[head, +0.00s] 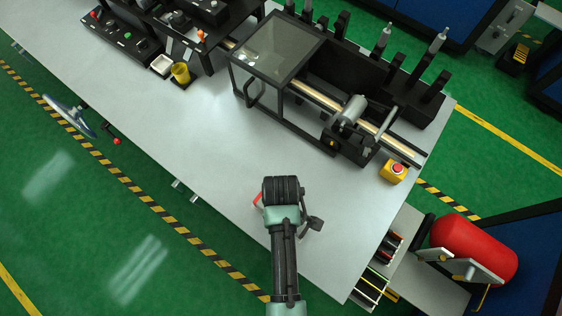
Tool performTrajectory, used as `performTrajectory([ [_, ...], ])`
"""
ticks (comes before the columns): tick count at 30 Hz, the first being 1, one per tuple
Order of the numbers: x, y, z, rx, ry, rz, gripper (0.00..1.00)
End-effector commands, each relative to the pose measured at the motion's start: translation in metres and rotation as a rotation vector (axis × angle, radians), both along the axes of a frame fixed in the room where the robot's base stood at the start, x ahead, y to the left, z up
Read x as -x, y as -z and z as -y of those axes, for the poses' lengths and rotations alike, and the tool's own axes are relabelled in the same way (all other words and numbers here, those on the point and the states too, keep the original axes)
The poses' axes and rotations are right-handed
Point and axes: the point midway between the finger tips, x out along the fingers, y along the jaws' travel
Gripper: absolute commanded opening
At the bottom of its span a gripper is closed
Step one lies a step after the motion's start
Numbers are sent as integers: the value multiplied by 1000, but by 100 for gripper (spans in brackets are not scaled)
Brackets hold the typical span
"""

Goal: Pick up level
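A small red piece (257,200) shows on the grey table just left of my arm's dark end. It may be part of the level, but most of it is hidden behind my arm and I cannot tell its full shape. My arm reaches in from the bottom of the head view over the table. A dark part at its right side looks like part of my gripper (314,223). The fingers are not clear, so I cannot tell whether they are open or shut, or touching anything.
The grey table (200,130) is bare left of my arm. A black machine with a clear cover (280,45) stands behind. A yellow emergency-stop box (393,172) sits at the right edge. A yellow cup (181,73) stands at the back left. A red tank (474,247) is beyond the right edge.

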Motion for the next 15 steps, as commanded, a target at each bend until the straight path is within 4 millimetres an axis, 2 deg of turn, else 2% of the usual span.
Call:
performTrajectory([
  [7, 0, 1, 0, 0, 0, 1, 76],
  [15, 0, 1, 0, 0, 0, 1, 27],
])
